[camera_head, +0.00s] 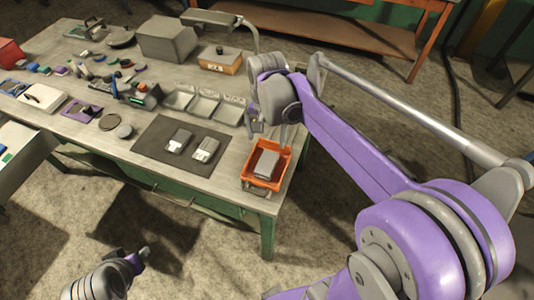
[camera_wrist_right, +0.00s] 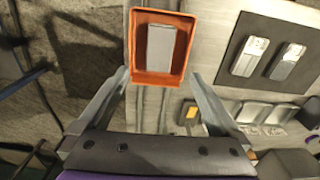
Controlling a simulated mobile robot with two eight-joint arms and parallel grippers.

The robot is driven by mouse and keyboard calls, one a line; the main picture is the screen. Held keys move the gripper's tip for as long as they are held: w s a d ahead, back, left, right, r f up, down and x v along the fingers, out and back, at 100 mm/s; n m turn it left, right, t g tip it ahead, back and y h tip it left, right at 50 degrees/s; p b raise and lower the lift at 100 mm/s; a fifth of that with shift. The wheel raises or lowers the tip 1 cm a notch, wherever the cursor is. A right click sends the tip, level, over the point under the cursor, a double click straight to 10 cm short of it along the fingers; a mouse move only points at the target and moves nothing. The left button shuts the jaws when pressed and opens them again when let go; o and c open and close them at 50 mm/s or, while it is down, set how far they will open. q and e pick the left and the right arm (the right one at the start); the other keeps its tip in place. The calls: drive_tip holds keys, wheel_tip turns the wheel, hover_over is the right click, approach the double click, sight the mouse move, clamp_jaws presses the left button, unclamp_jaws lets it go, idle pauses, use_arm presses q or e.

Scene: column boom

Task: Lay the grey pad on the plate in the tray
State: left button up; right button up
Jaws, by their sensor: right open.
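The orange tray (camera_head: 246,178) stands at the near right corner of the table. A grey rectangular block (camera_head: 266,163) lies flat inside it; the grey pad and the plate cannot be told apart surely. In the right wrist view the tray (camera_wrist_right: 134,45) is ahead with the grey block (camera_wrist_right: 161,50) in it. My right gripper (camera_wrist_right: 158,80) is open and empty, its fingers spread on either side of the tray's near end, apart from the block. My left gripper (camera_head: 138,260) is low at the bottom left, off the table, and its jaws are too small to read.
A dark mat (camera_head: 150,145) with two light grey devices lies left of the tray. A grey three-section bin (camera_head: 205,106) stands behind the mat. A lamp and an orange box (camera_head: 220,62) are farther back. Small parts clutter the left of the table.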

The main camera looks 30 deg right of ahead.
drive_tip(key=s+a+f+n+t, duration=0.2)
drive_tip(key=s+a+n+t, duration=0.1)
drive_tip(key=s, duration=0.3)
drive_tip(key=s+a+f+n+t, duration=0.2)
drive_tip(key=s+a+n, duration=0.1)
drive_tip(key=s+n, duration=0.3)
drive_tip(key=shift+s+a+f+n+t, duration=0.3)
drive_tip(key=shift+f+t, duration=0.1)
drive_tip(key=shift+a, duration=0.1)
